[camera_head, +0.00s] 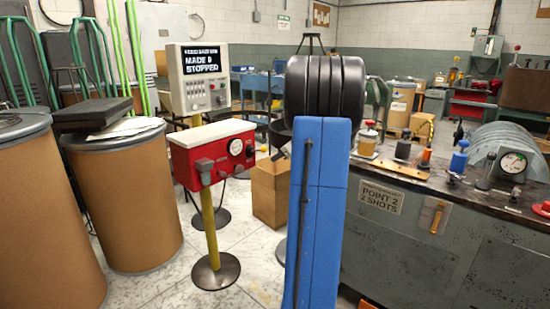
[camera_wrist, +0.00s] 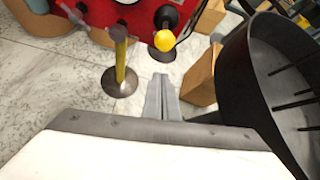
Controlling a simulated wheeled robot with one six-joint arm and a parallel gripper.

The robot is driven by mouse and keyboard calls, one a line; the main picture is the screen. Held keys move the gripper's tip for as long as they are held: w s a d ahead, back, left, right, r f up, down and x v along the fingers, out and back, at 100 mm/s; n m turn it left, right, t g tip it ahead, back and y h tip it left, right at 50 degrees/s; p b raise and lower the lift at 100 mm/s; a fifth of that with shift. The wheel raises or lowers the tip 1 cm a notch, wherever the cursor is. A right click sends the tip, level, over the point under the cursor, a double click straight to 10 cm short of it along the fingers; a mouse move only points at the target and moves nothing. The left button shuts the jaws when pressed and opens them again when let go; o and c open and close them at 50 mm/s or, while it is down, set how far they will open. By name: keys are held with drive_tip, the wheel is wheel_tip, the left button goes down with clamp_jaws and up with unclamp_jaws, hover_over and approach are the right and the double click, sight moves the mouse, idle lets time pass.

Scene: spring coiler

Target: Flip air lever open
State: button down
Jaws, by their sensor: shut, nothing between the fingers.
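A red box (camera_head: 212,153) stands on a yellow post left of the middle in the head view, with a round gauge and grey fittings on its front. It also shows at the top of the wrist view (camera_wrist: 98,12). There a dark stem with a rounded yellow tip (camera_wrist: 165,40) sticks out from it; this looks like the air lever, though its setting cannot be told. My gripper (camera_wrist: 163,78) is shut and empty in the wrist view, below the yellow tip in the picture and apart from it. In the head view my blue arm stands in front and the gripper cannot be made out.
A cardboard box (camera_head: 270,190) stands on the floor right of the post. A black round pan (camera_wrist: 235,75) is close on the right in the wrist view. Brown drums (camera_head: 128,200) stand left, a grey bench (camera_head: 410,245) right. A display (camera_head: 198,80) reads "STOPPED".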

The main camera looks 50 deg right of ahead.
drive_tip(key=r+v, duration=0.1)
drive_tip(key=v, duration=0.6)
drive_tip(key=shift+r, duration=0.25)
drive_tip(key=shift+w, duration=0.1)
drive_tip(key=s+a+n+g+y, duration=0.15)
drive_tip(key=a+n, duration=0.65)
drive_tip(key=a, duration=1)
drive_tip(key=s+a+n+g+y, duration=0.1)
drive_tip(key=s+a+n+g, duration=0.15)
drive_tip(key=a+n, duration=1.05)
drive_tip(key=s+a+f+n, duration=0.3)
drive_tip(key=s+a+n, duration=0.1)
drive_tip(key=s+a, duration=0.2)
drive_tip(key=s+a+f+n+g+h, duration=0.1)
drive_tip(key=s+a+f+n, duration=0.2)
drive_tip(key=s+a, duration=0.4)
drive_tip(key=s+a+f+n, duration=0.3)
drive_tip(key=s+a+n, duration=0.3)
drive_tip(key=s+a, duration=0.1)
drive_tip(key=shift+s+f+h, duration=0.35)
drive_tip(key=shift+s, duration=0.2)
